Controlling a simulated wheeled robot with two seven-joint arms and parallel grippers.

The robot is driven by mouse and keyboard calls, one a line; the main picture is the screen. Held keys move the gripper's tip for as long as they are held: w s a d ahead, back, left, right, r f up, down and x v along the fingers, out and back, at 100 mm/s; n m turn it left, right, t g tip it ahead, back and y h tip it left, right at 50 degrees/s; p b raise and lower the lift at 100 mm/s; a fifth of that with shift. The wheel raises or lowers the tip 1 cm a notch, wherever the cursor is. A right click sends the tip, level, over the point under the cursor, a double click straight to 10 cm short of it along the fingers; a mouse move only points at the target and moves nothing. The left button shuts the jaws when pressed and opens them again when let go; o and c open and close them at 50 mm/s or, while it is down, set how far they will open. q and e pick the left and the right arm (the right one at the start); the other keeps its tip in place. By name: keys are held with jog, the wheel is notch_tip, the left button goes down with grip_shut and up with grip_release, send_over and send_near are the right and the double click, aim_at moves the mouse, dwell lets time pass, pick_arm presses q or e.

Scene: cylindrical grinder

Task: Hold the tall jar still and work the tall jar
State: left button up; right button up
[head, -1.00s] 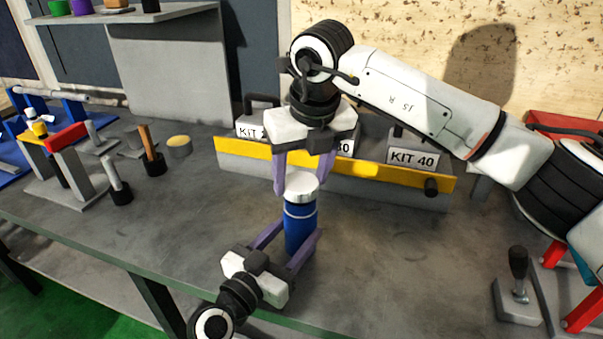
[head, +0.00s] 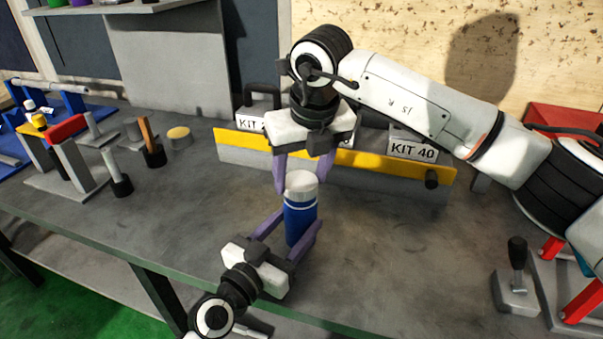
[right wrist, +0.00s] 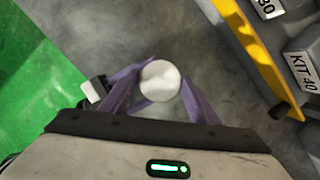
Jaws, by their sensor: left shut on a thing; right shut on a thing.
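The tall jar (head: 300,217) stands upright on the grey bench, with a blue body and a white lid (head: 301,183). My left gripper (head: 294,228) is shut on the jar's blue body from the front, low down. My right gripper (head: 300,174) comes from above and is shut on the white lid. In the right wrist view the round white lid (right wrist: 160,80) sits between my purple right fingers (right wrist: 160,90). The lid hides the jar's body there, and the lid appears to be on the jar.
A yellow-edged rail (head: 375,171) with labelled kit boxes (head: 413,146) stands behind the jar. A lever on a grey base (head: 517,285) is at the right. Stub tools (head: 152,150) and a red-topped stand (head: 68,131) are at the left. Bare bench lies around the jar.

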jog(key=shift+f, duration=0.6)
jog(key=m+h, duration=0.1)
jog(key=m, duration=0.3)
jog(key=shift+a, duration=0.2)
jog(key=m+h, duration=0.1)
jog(key=m, duration=0.3)
jog(key=shift+a+m, duration=0.15)
jog(key=shift+m, duration=0.25)
jog(key=m, duration=0.2)
jog(key=m+h, duration=0.1)
jog(key=m, duration=0.2)
jog(key=shift+w+g+h, duration=0.1)
jog(key=shift+g+h, duration=0.2)
jog(key=shift+g, duration=0.1)
jog(key=m, duration=0.3)
jog(key=shift+g, duration=0.3)
jog(key=o, duration=1)
